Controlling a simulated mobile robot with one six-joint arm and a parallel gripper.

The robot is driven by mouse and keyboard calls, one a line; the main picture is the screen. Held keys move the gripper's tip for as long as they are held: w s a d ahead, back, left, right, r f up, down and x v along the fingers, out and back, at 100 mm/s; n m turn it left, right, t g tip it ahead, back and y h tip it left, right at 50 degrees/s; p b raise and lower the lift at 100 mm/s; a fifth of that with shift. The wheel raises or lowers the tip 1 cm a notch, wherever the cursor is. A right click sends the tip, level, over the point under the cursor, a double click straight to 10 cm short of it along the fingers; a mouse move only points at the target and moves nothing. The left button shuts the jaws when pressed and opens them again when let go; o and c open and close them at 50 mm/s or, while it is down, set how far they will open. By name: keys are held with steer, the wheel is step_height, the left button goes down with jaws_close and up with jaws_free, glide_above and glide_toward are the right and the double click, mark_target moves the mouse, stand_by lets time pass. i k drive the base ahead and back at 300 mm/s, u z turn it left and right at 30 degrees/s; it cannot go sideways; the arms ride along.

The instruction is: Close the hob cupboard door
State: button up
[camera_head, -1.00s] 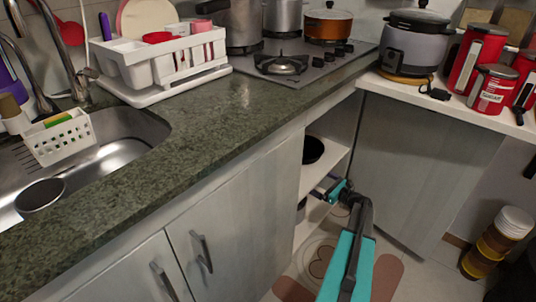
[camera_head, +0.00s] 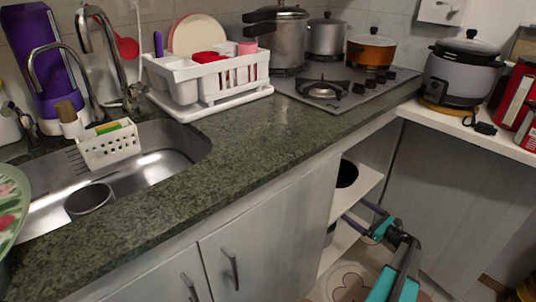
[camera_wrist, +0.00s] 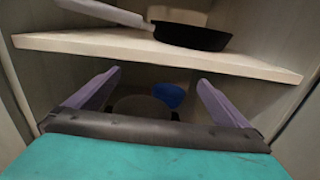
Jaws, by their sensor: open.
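The hob cupboard stands open below the hob. A broad grey panel, which looks like its door (camera_head: 438,195), stands swung out to the right of the opening. No handle shows on it. My gripper (camera_head: 355,212) is at the cupboard opening, below the middle shelf (camera_head: 368,188), with its purple fingers apart and nothing between them. It is apart from the door, to its left. In the wrist view my gripper (camera_wrist: 159,78) points into the cupboard, under the shelf (camera_wrist: 160,50).
A black pan (camera_head: 347,174) sits on the shelf; a blue item (camera_wrist: 170,94) lies deeper below it. The closed neighbouring door (camera_head: 262,235) is at the left. The green counter (camera_head: 240,150) overhangs the front. A rice cooker (camera_head: 462,75) stands on the white counter (camera_head: 470,125).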

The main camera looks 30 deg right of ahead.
mark_target(463, 201)
steer(key=z, duration=0.05)
steer(key=k, duration=1)
steer(key=u, duration=0.05)
